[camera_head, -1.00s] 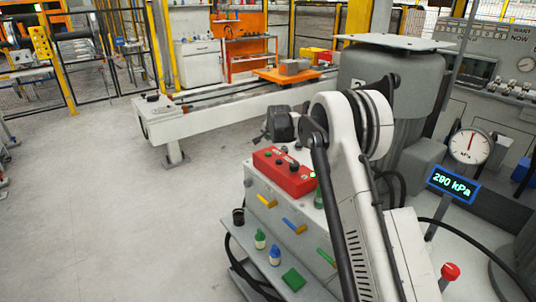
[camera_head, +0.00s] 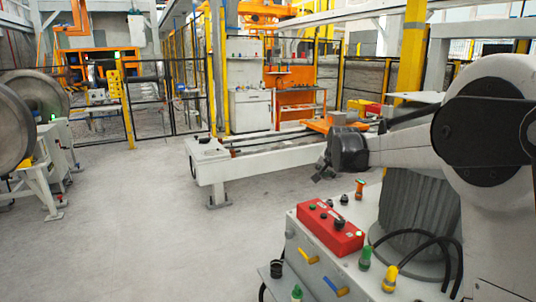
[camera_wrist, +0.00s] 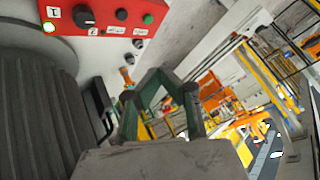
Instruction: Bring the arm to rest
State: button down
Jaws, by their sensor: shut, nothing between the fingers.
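My arm reaches in from the right of the head view, its pale forearm held roughly level and pointing left. My gripper (camera_head: 323,171) hangs at its end, small and dark, tilted downward in front of the white rail bench. In the wrist view my gripper (camera_wrist: 163,80) shows as dark green fingers in the middle, with nothing held. The gripper is shut and appears apart from the things around it.
A red control box (camera_head: 330,227) with knobs sits on a grey cabinet below my wrist; the box (camera_wrist: 105,15) also fills the wrist view's top left. The white rail bench (camera_head: 250,160) stands behind. Wheelsets (camera_head: 15,125) stand far left. Open floor (camera_head: 140,220) lies left.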

jog(key=s+r+n, duration=0.2)
jog(key=s+r, duration=0.1)
jog(key=s, duration=1)
jog(key=s+r+n, duration=0.1)
jog(key=s+r, duration=0.2)
jog(key=s, duration=1)
jog(key=s+f+n, duration=0.1)
jog(key=s+f, duration=0.3)
jog(key=s, duration=0.8)
jog(key=s+f+n+g, duration=0.1)
jog(key=s+f, duration=0.4)
jog(key=s, duration=0.8)
jog(key=shift+f+n+g, duration=0.2)
jog(key=shift+n+g, duration=0.1)
jog(key=shift+n, duration=0.3)
